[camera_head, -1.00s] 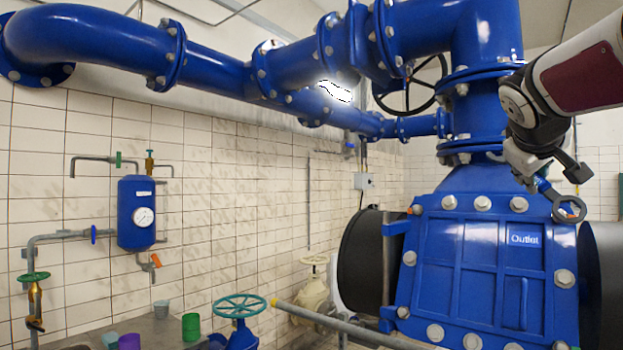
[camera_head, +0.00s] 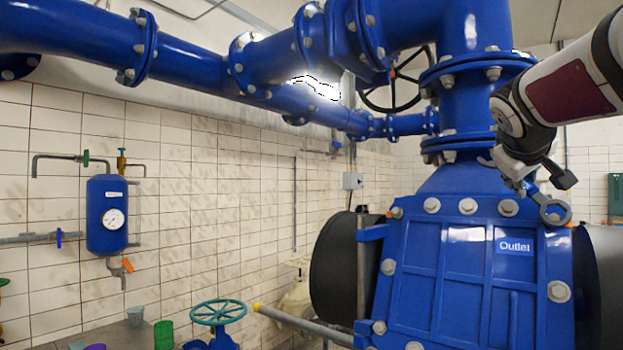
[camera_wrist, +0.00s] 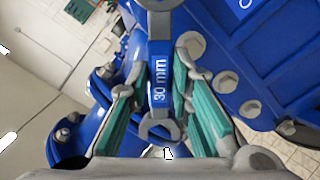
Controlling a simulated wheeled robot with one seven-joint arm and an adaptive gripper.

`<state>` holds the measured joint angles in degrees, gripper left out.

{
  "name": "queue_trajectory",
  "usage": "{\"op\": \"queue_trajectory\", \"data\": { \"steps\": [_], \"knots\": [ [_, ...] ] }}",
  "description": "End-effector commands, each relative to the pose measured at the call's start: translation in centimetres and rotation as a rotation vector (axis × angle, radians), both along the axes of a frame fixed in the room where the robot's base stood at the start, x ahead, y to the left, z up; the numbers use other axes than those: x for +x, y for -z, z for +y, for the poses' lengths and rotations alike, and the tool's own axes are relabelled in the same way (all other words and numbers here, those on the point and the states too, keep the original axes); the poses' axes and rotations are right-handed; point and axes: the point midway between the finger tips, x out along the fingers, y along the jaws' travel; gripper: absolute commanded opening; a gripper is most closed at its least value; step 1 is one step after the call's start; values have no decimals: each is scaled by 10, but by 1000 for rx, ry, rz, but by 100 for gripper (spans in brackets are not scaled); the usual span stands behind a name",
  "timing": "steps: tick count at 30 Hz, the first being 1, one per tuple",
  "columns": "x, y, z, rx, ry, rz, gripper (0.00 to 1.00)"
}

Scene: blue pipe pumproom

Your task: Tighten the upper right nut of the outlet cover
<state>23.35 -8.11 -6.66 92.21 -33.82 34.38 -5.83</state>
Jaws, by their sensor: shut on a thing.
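The blue outlet cover (camera_head: 455,275), labelled "Outlet", stands at the right in the head view, with several grey nuts along its edges. My gripper (camera_head: 528,188) is at its upper right corner. It is shut on the handle of a wrench (camera_wrist: 160,82) marked "30 mm", between teal finger pads in the wrist view. The wrench's ring end (camera_head: 556,211) shows at the cover's upper right corner; I cannot tell whether it sits around the upper right nut, which I cannot make out. A top-edge nut (camera_head: 508,207) is clear to its left. The wrench's open jaw end (camera_wrist: 160,130) points back toward my wrist.
A thick blue vertical pipe (camera_head: 466,110) rises above the cover, close to my arm. Dark round flanges flank the cover, one at the left (camera_head: 338,268). A grey pipe with a yellow end (camera_head: 300,325) and a teal handwheel (camera_head: 218,312) are at lower left.

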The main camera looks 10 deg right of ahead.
Motion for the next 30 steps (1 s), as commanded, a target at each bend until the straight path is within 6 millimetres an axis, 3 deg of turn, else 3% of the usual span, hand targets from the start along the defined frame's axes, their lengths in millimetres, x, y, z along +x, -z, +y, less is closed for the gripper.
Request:
{"op": "queue_trajectory", "data": {
  "steps": [12, 30],
  "knots": [
    [14, 8, -16, 0, -1, -1, 0],
    [12, 8, -16, -1, -1, -2, 0]
  ]
}}
